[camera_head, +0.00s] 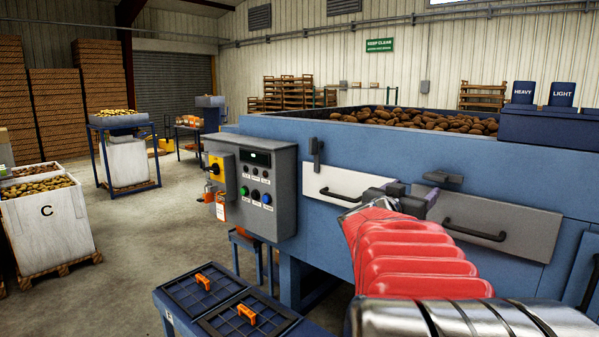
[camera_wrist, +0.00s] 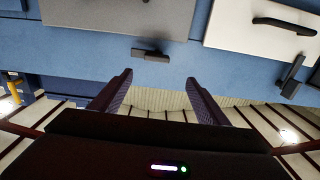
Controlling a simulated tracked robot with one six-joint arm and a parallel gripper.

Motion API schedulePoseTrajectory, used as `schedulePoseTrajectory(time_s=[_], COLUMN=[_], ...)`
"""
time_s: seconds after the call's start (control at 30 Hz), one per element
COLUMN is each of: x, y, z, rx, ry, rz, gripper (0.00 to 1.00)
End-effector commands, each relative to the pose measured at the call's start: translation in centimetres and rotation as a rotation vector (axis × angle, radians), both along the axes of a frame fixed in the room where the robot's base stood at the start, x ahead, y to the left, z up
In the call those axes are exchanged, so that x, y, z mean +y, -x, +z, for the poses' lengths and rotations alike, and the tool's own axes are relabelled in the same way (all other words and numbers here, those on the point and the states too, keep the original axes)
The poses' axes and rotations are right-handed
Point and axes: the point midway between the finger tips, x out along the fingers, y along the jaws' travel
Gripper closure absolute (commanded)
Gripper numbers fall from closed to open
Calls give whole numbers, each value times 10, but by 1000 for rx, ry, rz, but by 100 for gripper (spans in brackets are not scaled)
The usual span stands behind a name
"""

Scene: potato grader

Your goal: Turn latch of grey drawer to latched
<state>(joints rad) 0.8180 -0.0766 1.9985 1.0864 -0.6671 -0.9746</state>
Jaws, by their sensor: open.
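The grey drawer (camera_head: 520,224) is in the blue machine front at the right of the head view, with a dark bar handle (camera_head: 473,232). It shows at the top left of the wrist view (camera_wrist: 115,12). Its dark latch (camera_head: 443,179) sits just above the drawer's upper edge and lies about level. In the wrist view the latch (camera_wrist: 150,54) is a short bar with a knob, clear of the drawer face. My gripper (camera_wrist: 159,82) is open and empty, the latch in front of the gap between its fingers. In the head view my gripper (camera_head: 408,194) is near the latch, partly hidden by my red-sleeved arm.
A white drawer (camera_head: 340,183) is left of the grey one, its latch (camera_head: 317,152) standing upright above it. A control box (camera_head: 270,190) juts out further left. A low blue stand with black lids (camera_head: 200,290) is at the lower left. Potatoes (camera_head: 420,119) fill the machine top.

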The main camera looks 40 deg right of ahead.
Motion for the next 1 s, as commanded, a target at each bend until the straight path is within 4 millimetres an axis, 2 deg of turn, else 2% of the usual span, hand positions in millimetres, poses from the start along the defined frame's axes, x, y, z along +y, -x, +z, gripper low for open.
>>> schedulePoseTrajectory(time_s=[0.1, 0.37, 0.57, 1.0], x=[-4, -4, -12, -66], y=[6, 4, 3, -6], z=[0, 0, 0, -1], rx=[3, 3, 2, 3], ry=[1, 0, 0, 0], rz=[-21, -17, -17, -17], gripper=[31, 31, 31, 31])
